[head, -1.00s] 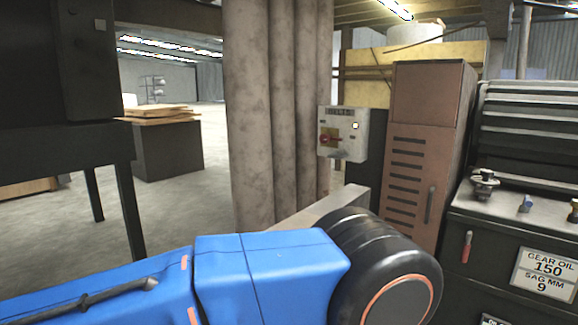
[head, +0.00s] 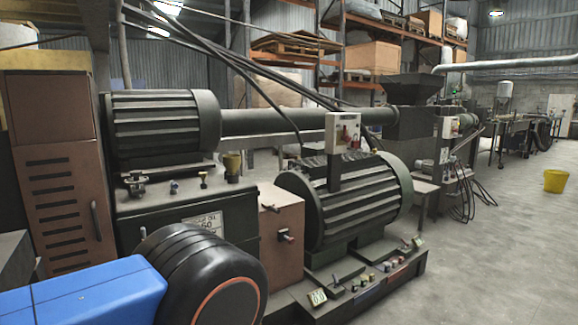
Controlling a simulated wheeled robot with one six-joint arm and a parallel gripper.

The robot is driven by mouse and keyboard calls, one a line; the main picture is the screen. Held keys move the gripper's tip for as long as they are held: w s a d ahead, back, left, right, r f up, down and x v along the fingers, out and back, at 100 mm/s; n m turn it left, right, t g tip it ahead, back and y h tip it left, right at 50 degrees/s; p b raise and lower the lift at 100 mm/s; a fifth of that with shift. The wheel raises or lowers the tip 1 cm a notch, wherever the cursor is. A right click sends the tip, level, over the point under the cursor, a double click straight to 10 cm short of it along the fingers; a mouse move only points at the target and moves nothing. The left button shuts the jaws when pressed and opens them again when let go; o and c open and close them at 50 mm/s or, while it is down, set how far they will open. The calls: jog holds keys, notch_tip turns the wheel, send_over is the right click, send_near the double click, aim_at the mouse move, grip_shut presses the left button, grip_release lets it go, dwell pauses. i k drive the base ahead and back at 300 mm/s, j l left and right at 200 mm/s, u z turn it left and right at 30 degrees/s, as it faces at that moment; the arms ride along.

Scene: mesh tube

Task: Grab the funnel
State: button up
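My gripper is not in view; only my blue arm link and its black round joint show at the lower left. A dark, funnel-shaped hopper (head: 412,92) sits on top of the long machine, wide at the top and narrowing downward. My arm is well apart from the hopper and nearer to the cabinet.
A ribbed motor (head: 345,200) stands on a black base in the middle. A brown cabinet (head: 62,175) is at the left. A yellow bucket (head: 556,181) stands on the floor at the far right.

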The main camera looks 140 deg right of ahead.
aim_at(232, 163)
jog(key=z, duration=4.35)
